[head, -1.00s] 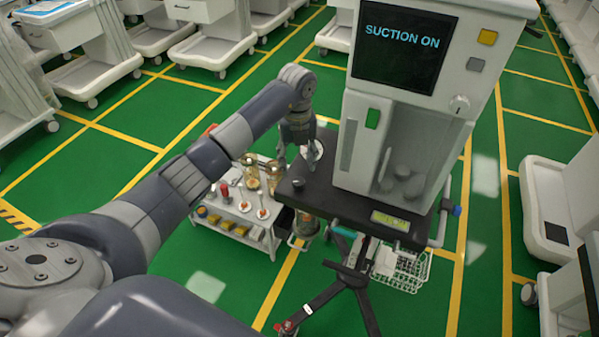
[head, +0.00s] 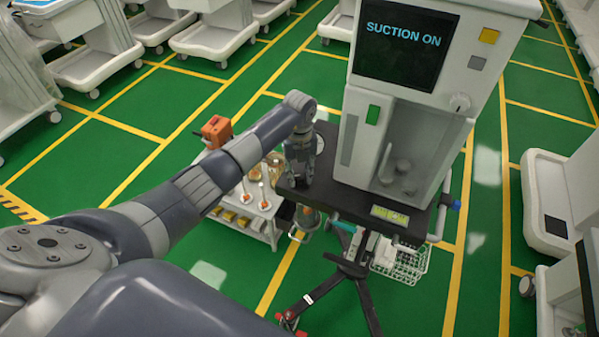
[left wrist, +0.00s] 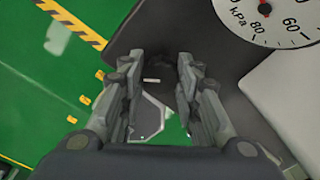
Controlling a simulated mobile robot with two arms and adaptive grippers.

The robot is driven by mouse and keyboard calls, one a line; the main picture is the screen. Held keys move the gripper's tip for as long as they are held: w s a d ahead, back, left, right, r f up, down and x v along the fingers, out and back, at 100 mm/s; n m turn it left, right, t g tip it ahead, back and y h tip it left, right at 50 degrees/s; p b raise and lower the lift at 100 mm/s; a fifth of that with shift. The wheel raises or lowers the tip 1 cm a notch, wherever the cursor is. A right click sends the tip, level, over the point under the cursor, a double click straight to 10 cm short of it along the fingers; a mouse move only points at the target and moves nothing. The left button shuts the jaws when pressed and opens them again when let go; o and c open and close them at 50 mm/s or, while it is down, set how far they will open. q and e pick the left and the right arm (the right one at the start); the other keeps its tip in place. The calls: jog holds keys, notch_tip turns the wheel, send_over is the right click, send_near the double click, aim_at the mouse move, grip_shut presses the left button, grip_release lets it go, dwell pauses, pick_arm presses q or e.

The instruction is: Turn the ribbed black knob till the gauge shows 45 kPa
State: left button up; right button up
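My left gripper (head: 301,178) points down over the left end of the dark shelf on the suction unit. In the left wrist view its two fingers (left wrist: 156,78) stand apart, one each side of a dark patch with a short pale mark. This patch seems to be the black knob (left wrist: 160,70), but it blends into the dark shelf and I cannot tell contact. My right gripper is out of view.
The suction unit's white housing (head: 362,150) with a "SUCTION ON" screen (head: 404,45) rises right of the gripper. The dark shelf (head: 345,203) carries a small lit display (head: 390,215). A low trolley (head: 262,212) with bottles stands left below. White carts surround the green floor.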

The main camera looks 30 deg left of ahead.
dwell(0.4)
pick_arm(q)
jog(key=m+b, duration=0.2)
jog(key=m, duration=0.1)
jog(key=shift+f, duration=0.1)
jog(key=m+b, duration=0.3)
jog(key=shift+m, duration=0.4)
jog(key=m+b, duration=0.3)
jog(key=m, duration=0.1)
jog(key=shift+m+b, duration=0.95)
jog(key=shift+m, duration=0.25)
jog(key=o, duration=1.1)
jog(key=shift+c, duration=0.2)
